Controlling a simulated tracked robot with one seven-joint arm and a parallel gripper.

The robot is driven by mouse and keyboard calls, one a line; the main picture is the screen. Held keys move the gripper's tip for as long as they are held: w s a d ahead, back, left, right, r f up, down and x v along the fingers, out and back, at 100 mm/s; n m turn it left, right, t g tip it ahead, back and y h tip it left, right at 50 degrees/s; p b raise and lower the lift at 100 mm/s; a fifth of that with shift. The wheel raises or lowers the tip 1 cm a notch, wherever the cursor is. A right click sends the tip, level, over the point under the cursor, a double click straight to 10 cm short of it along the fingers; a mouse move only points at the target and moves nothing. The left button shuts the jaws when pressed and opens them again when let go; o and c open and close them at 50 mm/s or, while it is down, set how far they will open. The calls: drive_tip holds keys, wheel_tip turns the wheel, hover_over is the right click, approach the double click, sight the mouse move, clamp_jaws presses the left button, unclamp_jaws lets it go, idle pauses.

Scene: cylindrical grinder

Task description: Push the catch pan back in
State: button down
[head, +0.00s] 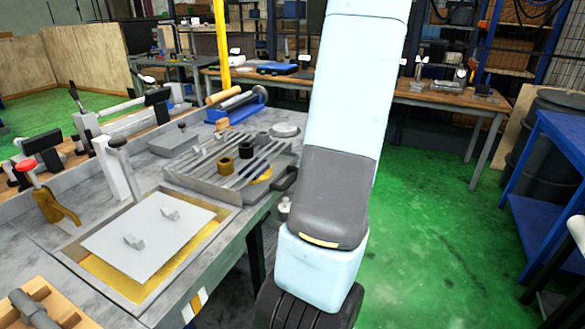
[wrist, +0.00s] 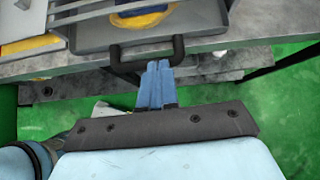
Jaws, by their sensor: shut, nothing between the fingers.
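The catch pan (wrist: 92,38) is a shallow grey tray in the wrist view, with a yellow and blue item lying in it. Its black bow handle (wrist: 178,50) faces me and also shows in the head view (head: 287,179). The pan sticks out from under a slatted grey top (wrist: 75,14) at the bench's edge. My gripper (wrist: 158,65) is shut and empty, its blue fingertips at the handle's middle. I cannot tell whether they touch it. In the head view my arm hides the fingers.
The slatted top (head: 215,168) carries dark and brass rings. A grey plate (head: 150,238) lies in a yellow-floored recess nearer on the bench. A blue bench (head: 550,190) stands at the right. Green floor right of my arm is clear.

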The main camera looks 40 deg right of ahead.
sight(284, 172)
drive_tip(key=shift+m, duration=0.3)
drive_tip(key=x, duration=1)
drive_tip(key=shift+d, duration=0.3)
